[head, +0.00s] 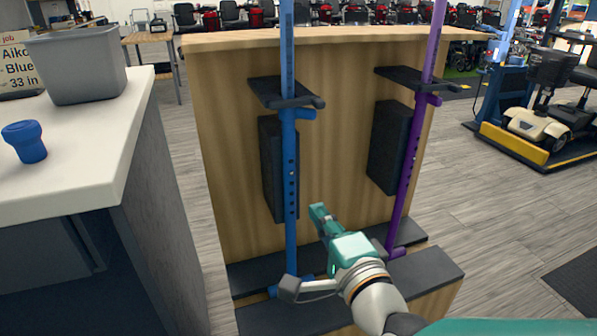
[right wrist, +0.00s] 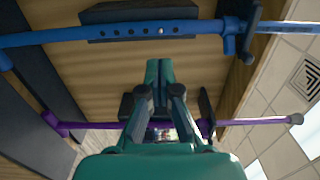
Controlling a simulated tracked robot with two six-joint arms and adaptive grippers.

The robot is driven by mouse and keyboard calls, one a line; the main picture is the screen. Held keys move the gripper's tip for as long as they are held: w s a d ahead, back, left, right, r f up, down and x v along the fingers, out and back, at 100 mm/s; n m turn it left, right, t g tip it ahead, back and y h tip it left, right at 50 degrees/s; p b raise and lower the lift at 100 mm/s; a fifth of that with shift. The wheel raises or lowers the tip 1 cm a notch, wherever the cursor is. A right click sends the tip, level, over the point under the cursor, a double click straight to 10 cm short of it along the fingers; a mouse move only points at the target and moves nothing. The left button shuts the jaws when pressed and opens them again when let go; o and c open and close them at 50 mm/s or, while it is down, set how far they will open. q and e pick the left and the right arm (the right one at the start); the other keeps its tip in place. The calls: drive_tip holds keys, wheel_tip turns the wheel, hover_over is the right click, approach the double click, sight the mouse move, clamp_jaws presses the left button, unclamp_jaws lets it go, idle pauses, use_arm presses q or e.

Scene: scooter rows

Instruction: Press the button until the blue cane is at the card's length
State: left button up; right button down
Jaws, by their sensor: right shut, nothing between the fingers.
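The blue cane (head: 290,145) stands upright in a wooden stand, with a row of holes down its shaft. In the right wrist view the blue cane (right wrist: 60,38) runs across the top, and a small silver button (right wrist: 162,31) shows in one hole. The card (head: 18,65) at the far left reads "job", "Aiko", "Blue", "33 in", partly cut off by the picture edge and a bin. My right gripper (head: 318,211) is shut and empty, just right of the cane's lower shaft. In the right wrist view its fingertips (right wrist: 158,64) are apart from the cane. My left gripper is out of view.
A purple cane (head: 407,165) stands to the right in the same wooden stand (head: 345,75). Dark brackets and blocks jut from the panel behind both canes. A white counter (head: 85,135) at the left holds a grey bin (head: 80,62) and a blue knob-like piece (head: 25,141).

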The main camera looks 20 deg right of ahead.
sight(292, 170)
drive_tip(key=w+p, duration=0.2)
drive_tip(key=w, duration=0.1)
drive_tip(key=w+p, duration=0.2)
drive_tip(key=w, duration=0.1)
drive_tip(key=w+p, duration=0.2)
drive_tip(key=w, duration=0.1)
drive_tip(key=shift+w+a, duration=0.2)
drive_tip(key=shift+a, duration=0.05)
drive_tip(key=shift+w, duration=0.55)
drive_tip(key=shift+w+f+b, duration=0.15)
drive_tip(key=shift+w+b, duration=0.2)
drive_tip(key=shift+w, duration=0.05)
drive_tip(key=shift+w+b, duration=0.3)
drive_tip(key=shift+b, duration=0.1)
drive_tip(key=shift+r, duration=0.45)
